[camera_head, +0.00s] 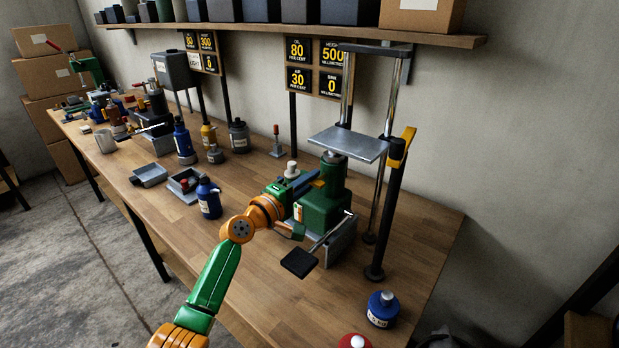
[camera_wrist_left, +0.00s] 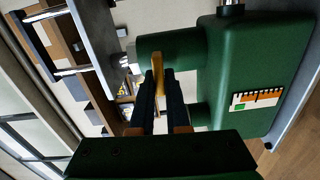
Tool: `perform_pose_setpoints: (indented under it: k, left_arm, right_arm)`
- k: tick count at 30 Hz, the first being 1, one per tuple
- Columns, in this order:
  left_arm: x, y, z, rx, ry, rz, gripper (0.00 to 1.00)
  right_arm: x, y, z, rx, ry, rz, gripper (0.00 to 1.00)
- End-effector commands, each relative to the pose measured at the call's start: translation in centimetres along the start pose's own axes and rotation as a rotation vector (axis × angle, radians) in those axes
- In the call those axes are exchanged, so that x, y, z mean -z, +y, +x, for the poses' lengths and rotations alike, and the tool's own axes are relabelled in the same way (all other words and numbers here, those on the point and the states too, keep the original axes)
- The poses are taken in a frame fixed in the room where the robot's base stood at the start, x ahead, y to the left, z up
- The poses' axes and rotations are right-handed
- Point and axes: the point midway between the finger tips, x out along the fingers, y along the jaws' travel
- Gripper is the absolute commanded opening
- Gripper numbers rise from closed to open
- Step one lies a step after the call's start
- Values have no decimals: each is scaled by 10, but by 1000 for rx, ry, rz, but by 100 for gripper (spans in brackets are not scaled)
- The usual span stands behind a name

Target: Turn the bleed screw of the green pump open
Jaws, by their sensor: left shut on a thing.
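The green pump (camera_head: 321,212) stands on a grey base on the bench, under a raised metal plate. Its green body also shows in the left wrist view (camera_wrist_left: 255,75), with a white, orange and green label. A small yellow-orange bleed screw handle (camera_wrist_left: 158,66) sticks out beside the pump's green cylinder. My left gripper (camera_wrist_left: 162,84) is shut on this handle, with its dark fingers either side of it. In the head view my left gripper (camera_head: 298,188) is against the left side of the pump, and the grip itself is hard to make out. My right gripper is not in view.
A blue bottle (camera_head: 208,198) stands left of my arm, and another blue container (camera_head: 382,309) stands at front right. A post with a yellow clip (camera_head: 390,205) rises right of the pump.

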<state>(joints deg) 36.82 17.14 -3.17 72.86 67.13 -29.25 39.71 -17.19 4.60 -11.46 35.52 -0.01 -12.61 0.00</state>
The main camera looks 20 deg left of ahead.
Motion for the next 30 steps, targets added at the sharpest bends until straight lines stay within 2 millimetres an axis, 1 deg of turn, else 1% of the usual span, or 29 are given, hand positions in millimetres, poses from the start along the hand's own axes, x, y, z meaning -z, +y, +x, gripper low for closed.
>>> perform_pose_setpoints:
  k: [9,21,22,23,24,25,30]
  left_arm:
    - [0,1,0,-4,0,-61,0]
    - [0,2,0,-5,1,-63,0]
    - [0,2,0,-5,1,-63,22]
    - [0,1,0,-5,1,-63,30]
    - [0,1,0,-4,1,-63,41]
    - [0,1,0,-4,1,-63,44]
    - [0,0,0,-3,0,-63,44]
  right_arm:
    - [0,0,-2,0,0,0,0]
    - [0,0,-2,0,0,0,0]
    - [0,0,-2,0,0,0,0]
    - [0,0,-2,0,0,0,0]
    - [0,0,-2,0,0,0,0]
    - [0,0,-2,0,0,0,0]
    - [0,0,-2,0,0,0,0]
